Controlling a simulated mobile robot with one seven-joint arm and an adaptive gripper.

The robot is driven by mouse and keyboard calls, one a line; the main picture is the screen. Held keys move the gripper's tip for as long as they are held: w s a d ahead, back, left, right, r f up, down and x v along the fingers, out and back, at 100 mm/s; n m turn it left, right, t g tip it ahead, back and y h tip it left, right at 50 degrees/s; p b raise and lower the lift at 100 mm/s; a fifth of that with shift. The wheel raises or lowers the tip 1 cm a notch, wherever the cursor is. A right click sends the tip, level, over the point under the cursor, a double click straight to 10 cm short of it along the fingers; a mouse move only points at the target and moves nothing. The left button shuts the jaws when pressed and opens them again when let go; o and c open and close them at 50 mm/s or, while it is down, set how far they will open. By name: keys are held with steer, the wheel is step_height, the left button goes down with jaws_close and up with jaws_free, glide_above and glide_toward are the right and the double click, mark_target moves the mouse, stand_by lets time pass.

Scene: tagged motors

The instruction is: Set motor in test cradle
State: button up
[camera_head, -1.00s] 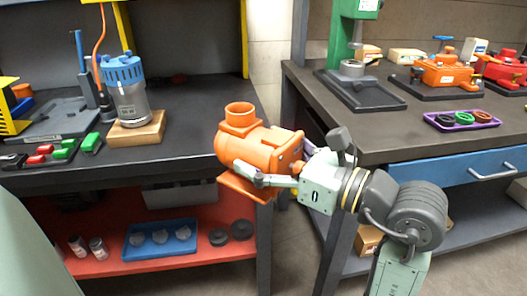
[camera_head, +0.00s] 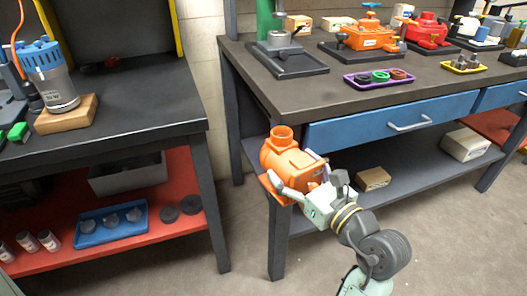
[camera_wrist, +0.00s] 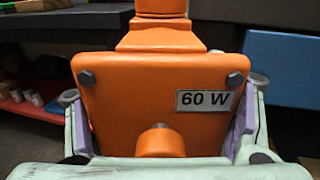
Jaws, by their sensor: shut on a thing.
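An orange motor (camera_head: 283,160) with a round collar on top is held in the air by my gripper (camera_head: 296,188), in front of the right bench's near left leg in the head view. In the wrist view the motor (camera_wrist: 150,110) fills the middle, upright, with a "60 W" plate on its end face. The gripper fingers (camera_wrist: 160,128) sit on both sides of it, shut on it. On the right bench, other orange (camera_head: 367,38) and red (camera_head: 425,30) units sit on dark bases. I cannot tell which fixture is the test cradle.
The right bench (camera_head: 300,95) also has a green-posted press (camera_head: 285,55) and a purple tray (camera_head: 380,79) of rings. Its front top is mostly bare. The left bench (camera_head: 130,110) has a blue-topped motor (camera_head: 47,75) on a wooden block. Open floor lies between the benches.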

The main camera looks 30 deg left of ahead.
steer(key=w+d+f+m+t+h, duration=0.2)
steer(key=w+d+f, duration=0.1)
steer(key=f, duration=0.2)
steer(key=w+d+f+m+t+h, duration=0.2)
steer(key=w+d+f+t, duration=0.1)
steer(key=w+f, duration=0.1)
steer(key=w+d+f+m+t+h, duration=0.2)
steer(key=w+d+f+h, duration=0.1)
steer(key=f, duration=0.4)
steer(key=shift+w+d+m, duration=0.3)
steer(key=shift+w+d, duration=0.1)
steer(key=shift+w, duration=0.2)
steer(key=shift+c, duration=0.3)
steer(key=w+d+f+m+t+h, duration=0.1)
steer(key=w+d+f+m+h, duration=0.1)
steer(key=d+f+h, duration=0.1)
steer(key=w+d+f+m+t+h, duration=0.1)
steer(key=w+d+f+m+h, duration=0.1)
steer(key=f, duration=0.4)
steer(key=w+d+f+m+h, duration=0.2)
steer(key=w+d+f+h, duration=0.2)
steer(key=f, duration=0.1)
steer(key=shift+w+f+t, duration=0.15)
steer(key=shift+w+t, duration=0.05)
steer(key=shift+t, duration=0.2)
steer(key=shift+a, duration=0.15)
